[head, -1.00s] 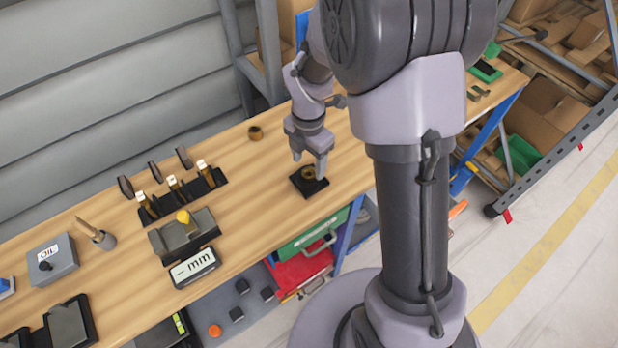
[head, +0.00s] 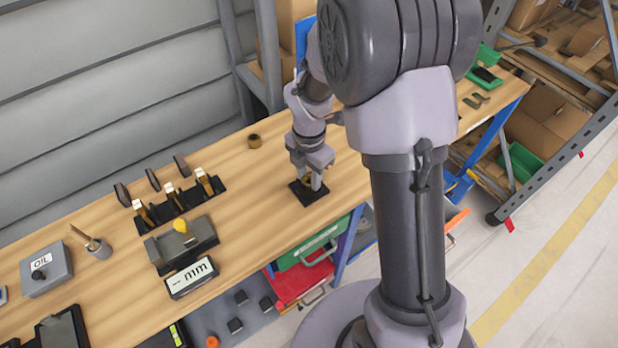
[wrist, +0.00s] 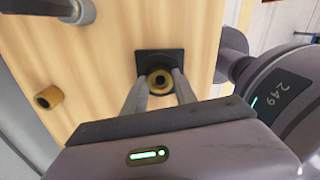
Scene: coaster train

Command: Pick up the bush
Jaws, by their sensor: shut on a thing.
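A small brass bush (head: 306,181) sits at a square black pad (head: 310,197) on the wooden bench. In the wrist view this ring-shaped bush (wrist: 160,80) shows its dark centre hole, with the pad (wrist: 147,60) behind it. My gripper (head: 309,183) is low over the pad, pointing down, with its fingers shut on the bush from both sides. In the wrist view the fingers of my gripper (wrist: 161,84) flank the ring. I cannot tell whether the bush is touching the pad. A second brass ring (head: 254,141) stands apart on the bench, towards the back.
The wood around the pad is mostly clear.

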